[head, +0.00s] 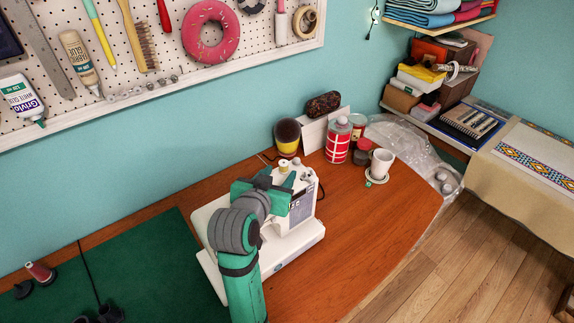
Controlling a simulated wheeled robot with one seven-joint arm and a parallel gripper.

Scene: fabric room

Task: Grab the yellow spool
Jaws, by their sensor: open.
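A small pale yellow spool (283,166) stands on top of the white sewing machine (306,236), near its back end. My green gripper (284,184) is over the machine, just in front of the spool in the picture. Its jaws are open and I see nothing held between them. The wrist and gripper hide much of the machine's top. I cannot tell the exact gap between the fingers and the spool.
Behind the machine stand a black-and-yellow rounded object (288,137), a red-and-white bottle (338,140) and a white cup (381,164). A pegboard (180,50) hangs on the wall. The wooden table (370,235) is clear to the machine's right.

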